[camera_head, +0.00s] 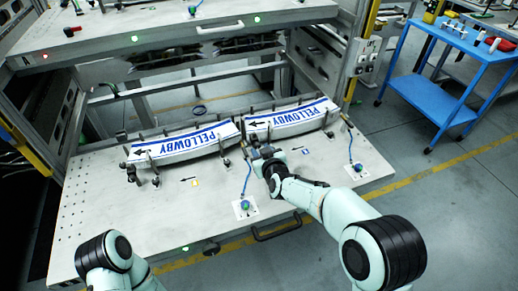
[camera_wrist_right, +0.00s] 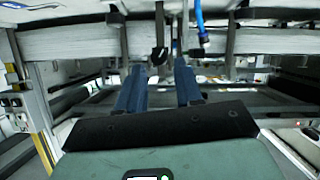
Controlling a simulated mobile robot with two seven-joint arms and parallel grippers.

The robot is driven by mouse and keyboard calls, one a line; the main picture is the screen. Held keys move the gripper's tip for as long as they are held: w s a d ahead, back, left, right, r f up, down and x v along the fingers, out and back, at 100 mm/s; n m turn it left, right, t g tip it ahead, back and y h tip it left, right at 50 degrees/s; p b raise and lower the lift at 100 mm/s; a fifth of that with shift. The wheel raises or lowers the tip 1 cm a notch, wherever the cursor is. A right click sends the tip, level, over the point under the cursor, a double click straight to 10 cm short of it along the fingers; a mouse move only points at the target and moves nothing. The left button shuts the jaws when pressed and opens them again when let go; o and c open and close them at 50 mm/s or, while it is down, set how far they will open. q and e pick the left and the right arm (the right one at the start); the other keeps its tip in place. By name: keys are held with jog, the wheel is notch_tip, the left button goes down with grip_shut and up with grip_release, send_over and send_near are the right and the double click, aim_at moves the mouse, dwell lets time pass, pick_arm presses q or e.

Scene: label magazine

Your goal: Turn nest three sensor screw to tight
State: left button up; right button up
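Two curved white label stacks printed PELLOWBY lie between posts on the pulled-out shelf (camera_head: 110,220): a left stack (camera_head: 185,145) and a right stack (camera_head: 290,119). My right gripper (camera_head: 256,152) is at the front of the stacks, near the gap between them. In the right wrist view its two blue fingers (camera_wrist_right: 160,85) stand apart with nothing clearly held. A dark knob-like part (camera_wrist_right: 158,56) shows just beyond the fingertips, and a blue cable (camera_wrist_right: 199,20) hangs to its right. I cannot tell which part is the sensor screw or its setting. My left gripper is out of view.
Blue-topped fittings on white plates stand at the shelf's front (camera_head: 245,205) and right (camera_head: 357,167), with blue cables. A handle (camera_head: 277,231) is on the front edge. An upper shelf (camera_head: 160,30) overhangs behind. A blue cart (camera_head: 455,45) stands at the right.

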aim_at(259, 146)
jog(key=shift+x, duration=1.65)
grip_shut()
jog(key=shift+d+f+m+b, duration=0.15)
jog(key=shift+m+b, duration=0.15)
jog(key=shift+b, duration=0.5)
jog(key=m+y+b, duration=0.1)
jog(key=b, duration=0.2)
jog(key=shift+d+f+b, duration=0.15)
jog(key=shift+f+b, duration=0.05)
jog(key=shift+b, duration=0.2)
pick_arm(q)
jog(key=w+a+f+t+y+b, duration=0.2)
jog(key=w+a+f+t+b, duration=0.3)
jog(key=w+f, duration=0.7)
pick_arm(e)
jog(key=shift+d+m+g+y+b, duration=0.1)
jog(key=shift+m+g+y+b, duration=0.3)
jog(key=shift+m+y, duration=0.5)
jog(key=shift+r+m+b, duration=0.2)
jog(key=shift+m+b, duration=0.4)
jog(key=shift+b, duration=0.35)
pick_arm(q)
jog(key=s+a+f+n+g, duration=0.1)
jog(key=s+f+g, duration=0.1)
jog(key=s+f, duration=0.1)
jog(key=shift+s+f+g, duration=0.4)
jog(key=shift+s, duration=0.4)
pick_arm(e)
jog(key=shift+r, duration=0.1)
